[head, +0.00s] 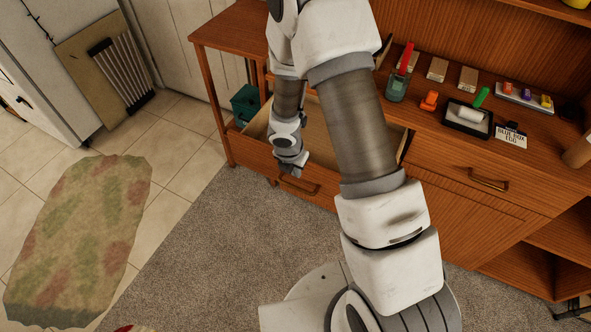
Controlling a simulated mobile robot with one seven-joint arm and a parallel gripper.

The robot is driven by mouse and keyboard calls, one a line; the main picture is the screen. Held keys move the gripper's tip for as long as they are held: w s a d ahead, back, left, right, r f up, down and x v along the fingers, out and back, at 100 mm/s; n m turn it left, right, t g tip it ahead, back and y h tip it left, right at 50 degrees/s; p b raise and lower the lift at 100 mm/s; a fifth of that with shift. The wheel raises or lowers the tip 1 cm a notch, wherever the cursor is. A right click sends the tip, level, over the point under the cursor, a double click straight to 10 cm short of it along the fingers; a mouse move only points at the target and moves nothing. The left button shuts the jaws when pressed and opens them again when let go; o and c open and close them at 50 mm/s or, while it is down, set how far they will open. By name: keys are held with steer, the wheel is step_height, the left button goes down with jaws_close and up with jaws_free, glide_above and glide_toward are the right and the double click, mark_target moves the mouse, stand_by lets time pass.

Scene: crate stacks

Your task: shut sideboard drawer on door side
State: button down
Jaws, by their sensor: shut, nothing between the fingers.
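The wooden sideboard (468,150) stands along the back and right. Its left drawer (257,152), on the side of the pale door, is pulled out, and its light inside shows behind my arm. The drawer's front carries a dark handle (299,187). My gripper (291,172) is shut and empty, pointing down at the drawer front close to the handle. I cannot tell whether it touches the front. My arm hides the middle of the drawer. The right drawer (480,185) looks closed.
A green bin (246,104) stands behind the drawer's left end. Grey carpet (200,245) in front is clear; a patterned rug (82,235) lies left.

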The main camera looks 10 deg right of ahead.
mark_target(299, 180)
steer(key=b+x, duration=0.2)
steer(key=x, duration=0.5)
steer(key=shift+w+f, duration=0.15)
steer(key=shift+f, duration=0.1)
